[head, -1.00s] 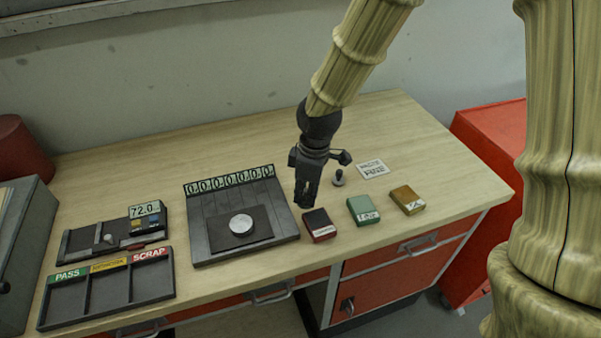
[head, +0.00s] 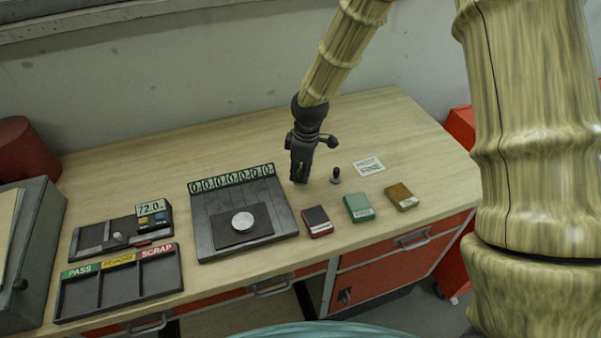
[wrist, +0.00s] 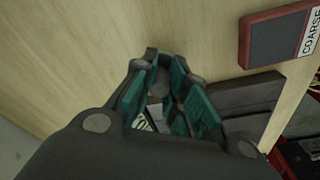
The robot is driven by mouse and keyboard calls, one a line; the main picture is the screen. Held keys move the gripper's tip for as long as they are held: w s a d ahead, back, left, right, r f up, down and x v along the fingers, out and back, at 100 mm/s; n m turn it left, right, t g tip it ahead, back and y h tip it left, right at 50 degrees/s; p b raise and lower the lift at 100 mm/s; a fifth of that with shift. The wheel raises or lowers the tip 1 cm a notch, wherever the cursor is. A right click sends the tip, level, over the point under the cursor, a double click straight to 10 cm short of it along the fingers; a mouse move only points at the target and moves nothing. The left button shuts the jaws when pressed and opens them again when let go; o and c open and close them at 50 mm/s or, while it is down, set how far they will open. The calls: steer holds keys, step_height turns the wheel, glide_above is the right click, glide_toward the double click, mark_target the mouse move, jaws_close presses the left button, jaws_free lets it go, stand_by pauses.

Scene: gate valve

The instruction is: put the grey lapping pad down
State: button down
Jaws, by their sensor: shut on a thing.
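My gripper (head: 300,181) points down over the table, between the dark ribbed plate and the small knobbed piece. It also shows in the wrist view (wrist: 160,92), its teal-lined fingers closed in on a small grey piece (wrist: 158,84), which I take to be the grey lapping pad. Most of that piece is hidden by the fingers. In the head view it cannot be told apart from the dark gripper. Whether it touches the table cannot be told.
The red COARSE block (head: 317,222), a green block (head: 358,208) and a brown block (head: 401,197) line the front. The ribbed plate (head: 205,240) holds a silver disc (head: 243,221). A knobbed piece (head: 336,176) and white card (head: 369,166) stand right. Table behind is clear.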

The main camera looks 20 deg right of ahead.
steer(key=shift+f, duration=0.75)
steer(key=shift+f, duration=0.15)
steer(key=c, duration=1.4)
jaws_free()
steer(key=shift+c, duration=0.2)
step_height(320, 180, up, 12)
steer(key=d+b, duration=0.1)
steer(key=b, duration=0.2)
steer(key=shift+s+b, duration=0.35)
steer(key=shift+b, duration=0.05)
